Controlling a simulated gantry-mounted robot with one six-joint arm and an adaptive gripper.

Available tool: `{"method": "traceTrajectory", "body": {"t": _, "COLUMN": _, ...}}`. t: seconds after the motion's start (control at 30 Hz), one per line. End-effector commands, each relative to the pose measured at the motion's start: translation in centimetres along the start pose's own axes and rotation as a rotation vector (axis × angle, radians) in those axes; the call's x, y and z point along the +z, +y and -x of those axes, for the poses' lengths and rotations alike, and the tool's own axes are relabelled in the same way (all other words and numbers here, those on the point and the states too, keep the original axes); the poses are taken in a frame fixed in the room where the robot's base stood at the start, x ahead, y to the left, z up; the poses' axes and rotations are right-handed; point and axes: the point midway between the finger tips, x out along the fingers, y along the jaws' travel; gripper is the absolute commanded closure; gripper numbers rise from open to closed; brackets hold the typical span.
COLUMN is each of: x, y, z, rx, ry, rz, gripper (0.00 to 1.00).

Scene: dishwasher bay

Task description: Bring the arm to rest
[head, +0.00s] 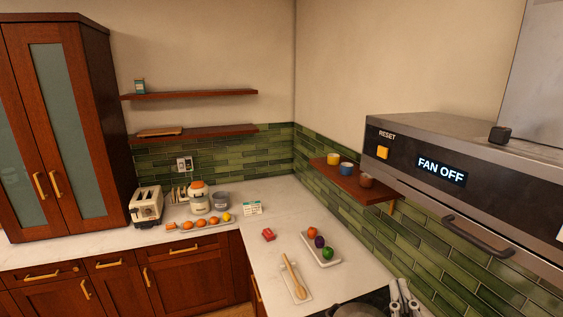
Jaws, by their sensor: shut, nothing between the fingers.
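My gripper (403,288) shows at the bottom edge of the head view, right of centre, as two pale grey and dark fingers close together. It is shut and empty. It appears in front of the dark cooktop (378,300), beside a dark pan (352,310) that the frame edge cuts off. The rest of my arm is out of view. I cannot tell how high the gripper is above the cooktop.
A spoon (294,278) and a vegetable tray (331,260) lie on the counter (265,262). A toaster (146,206) stands at back left.

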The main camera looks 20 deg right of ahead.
Motion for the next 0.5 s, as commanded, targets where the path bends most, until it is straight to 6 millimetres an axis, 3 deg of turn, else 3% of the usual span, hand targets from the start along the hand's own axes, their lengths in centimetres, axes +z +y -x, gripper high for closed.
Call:
{"method": "traceTrajectory", "body": {"t": 0.03, "x": 0.6, "y": -4.5, "z": 1.0, "rx": -0.086, "ry": -0.042, "rz": -0.036, "gripper": 1.00}}
{"method": "traceTrajectory", "body": {"t": 0.1, "x": 2.0, "y": -10.3, "z": 3.2, "rx": -0.199, "ry": -0.113, "rz": -0.087, "gripper": 1.00}}
{"method": "traceTrajectory", "body": {"t": 0.23, "x": 4.4, "y": -19.1, "z": 8.6, "rx": -0.378, "ry": -0.251, "rz": -0.151, "gripper": 1.00}}
{"method": "traceTrajectory", "body": {"t": 0.33, "x": 5.8, "y": -23.1, "z": 12.4, "rx": -0.470, "ry": -0.335, "rz": -0.174, "gripper": 1.00}}
{"method": "traceTrajectory", "body": {"t": 0.4, "x": 6.5, "y": -24.7, "z": 14.2, "rx": -0.507, "ry": -0.374, "rz": -0.181, "gripper": 1.00}}
{"method": "traceTrajectory", "body": {"t": 0.5, "x": 7.0, "y": -25.6, "z": 15.4, "rx": -0.531, "ry": -0.401, "rz": -0.185, "gripper": 1.00}}
